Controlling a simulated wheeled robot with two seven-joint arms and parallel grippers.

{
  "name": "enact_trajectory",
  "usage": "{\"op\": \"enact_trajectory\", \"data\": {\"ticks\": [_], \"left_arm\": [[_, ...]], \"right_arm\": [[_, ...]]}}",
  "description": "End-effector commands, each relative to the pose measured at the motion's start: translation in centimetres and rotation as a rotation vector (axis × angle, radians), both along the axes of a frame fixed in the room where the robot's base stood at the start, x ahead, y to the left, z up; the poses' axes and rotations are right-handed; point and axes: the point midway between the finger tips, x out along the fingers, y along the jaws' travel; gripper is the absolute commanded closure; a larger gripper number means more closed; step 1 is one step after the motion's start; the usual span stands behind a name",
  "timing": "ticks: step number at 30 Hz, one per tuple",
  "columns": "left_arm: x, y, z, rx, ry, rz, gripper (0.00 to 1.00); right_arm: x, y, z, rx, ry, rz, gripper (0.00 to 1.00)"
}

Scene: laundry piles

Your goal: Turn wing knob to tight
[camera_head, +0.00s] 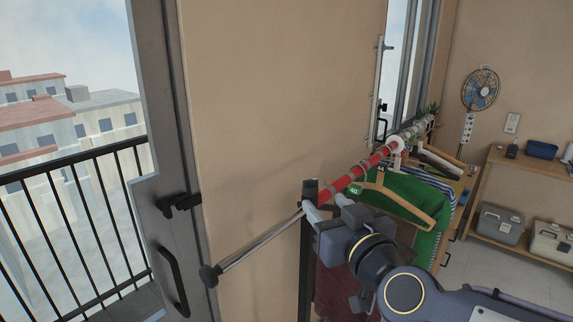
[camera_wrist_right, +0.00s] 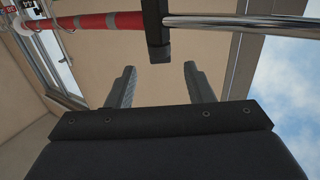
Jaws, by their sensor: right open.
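No wing knob can be made out clearly in either view. A dark post (camera_head: 310,235) carries a clothes rail, with a red sleeve (camera_head: 350,180) on one side and a bare metal rod (camera_head: 260,241) on the other. In the right wrist view, a dark bracket (camera_wrist_right: 155,25) sits where the red sleeve and the rod meet. My right gripper (camera_head: 326,206) is open and empty close to the post top. Its fingers (camera_wrist_right: 160,75) stand apart on either side of the bracket's lower end, with no clear contact. My left gripper is out of view.
A green garment (camera_head: 405,190) and wooden hanger (camera_head: 400,205) hang just beyond my right gripper. A white ring (camera_head: 396,144) sits on the rail. A glass door with a black handle (camera_head: 174,280) is at left; a shelf with boxes (camera_head: 502,225) is at right.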

Motion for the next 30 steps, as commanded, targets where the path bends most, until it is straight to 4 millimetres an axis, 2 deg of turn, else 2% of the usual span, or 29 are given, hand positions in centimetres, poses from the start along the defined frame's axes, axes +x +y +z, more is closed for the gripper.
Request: {"op": "enact_trajectory", "data": {"ticks": [5,12,16,27,28,30], "left_arm": [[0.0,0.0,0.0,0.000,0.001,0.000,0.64],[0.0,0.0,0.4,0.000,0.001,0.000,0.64],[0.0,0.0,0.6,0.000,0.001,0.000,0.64],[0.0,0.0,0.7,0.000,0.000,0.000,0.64],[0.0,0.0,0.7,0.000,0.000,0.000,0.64],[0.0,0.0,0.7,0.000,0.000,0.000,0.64]], "right_arm": [[1.6,0.8,0.2,-0.001,-0.008,-0.008,0.52],[5.1,2.3,0.1,-0.002,-0.006,-0.008,0.52],[6.5,2.9,0.2,-0.002,-0.006,-0.007,0.52],[7.2,3.3,0.1,-0.001,-0.008,-0.007,0.52],[7.2,3.3,0.1,-0.001,-0.008,-0.007,0.54],[7.2,3.3,0.1,-0.001,-0.008,-0.007,0.63]]}}
